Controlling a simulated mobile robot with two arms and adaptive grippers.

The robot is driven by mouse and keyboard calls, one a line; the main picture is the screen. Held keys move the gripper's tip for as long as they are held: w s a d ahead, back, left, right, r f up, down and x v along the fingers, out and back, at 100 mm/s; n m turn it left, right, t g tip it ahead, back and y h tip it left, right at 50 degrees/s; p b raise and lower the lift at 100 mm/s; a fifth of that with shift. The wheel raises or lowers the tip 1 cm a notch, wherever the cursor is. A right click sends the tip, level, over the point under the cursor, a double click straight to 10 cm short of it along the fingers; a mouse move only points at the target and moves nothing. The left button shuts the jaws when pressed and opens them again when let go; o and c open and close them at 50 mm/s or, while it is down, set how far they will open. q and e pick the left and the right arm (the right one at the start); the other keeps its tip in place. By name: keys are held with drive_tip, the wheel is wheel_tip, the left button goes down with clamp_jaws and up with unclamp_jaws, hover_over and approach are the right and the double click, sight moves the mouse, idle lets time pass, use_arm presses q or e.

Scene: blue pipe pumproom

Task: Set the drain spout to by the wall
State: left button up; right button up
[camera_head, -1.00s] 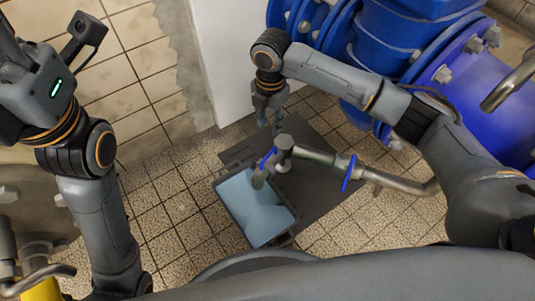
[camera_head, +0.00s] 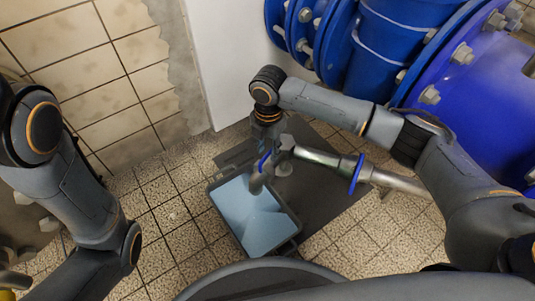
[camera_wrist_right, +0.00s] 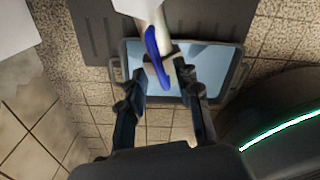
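The drain spout (camera_head: 262,172) is a grey curved pipe end with a blue ring. It hangs over a tray of water on the floor, at the end of a metal pipe (camera_head: 318,156) with another blue ring. My right gripper (camera_head: 272,138) points down just behind the spout, beside the pipe joint; its fingertips are partly hidden there. In the right wrist view its two fingers (camera_wrist_right: 160,92) are apart, with the spout (camera_wrist_right: 164,74) showing between their tips. Whether they touch it I cannot tell. My left arm is at the left edge; its gripper is out of view.
The dark tray (camera_head: 228,228) holding water stands partly on a dark mat (camera_head: 335,190) on the tiled floor. A white wall block (camera_head: 225,60) rises behind. Large blue flanged pipes (camera_head: 475,110) fill the right side. Tiled floor left of the tray is clear.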

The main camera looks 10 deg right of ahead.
drive_tip(key=shift+f, duration=0.35)
clamp_jaws()
